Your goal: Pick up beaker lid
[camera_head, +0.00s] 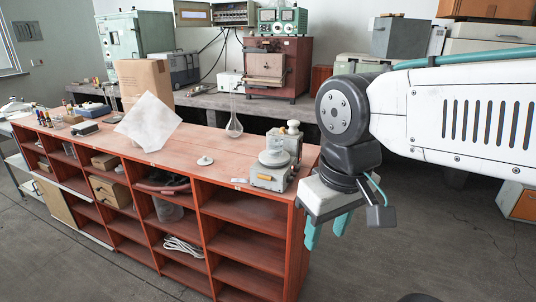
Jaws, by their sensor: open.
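A small white round lid with a knob (205,161), which looks like the beaker lid, lies on the red-brown shelf top (180,158). No beaker is clearly seen beside it. My gripper (325,236) hangs at the right, past the right end of the shelf unit, with its teal fingers pointing down. The fingers are apart and nothing shows between them. The gripper is well to the right of the lid and not touching it.
A grey balance-like device (270,172) stands on the shelf top between the lid and my gripper. A tall-necked glass flask (234,127) stands behind the lid. A white sheet (149,122) and cardboard box (145,80) are to the left. Bare shelf top surrounds the lid.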

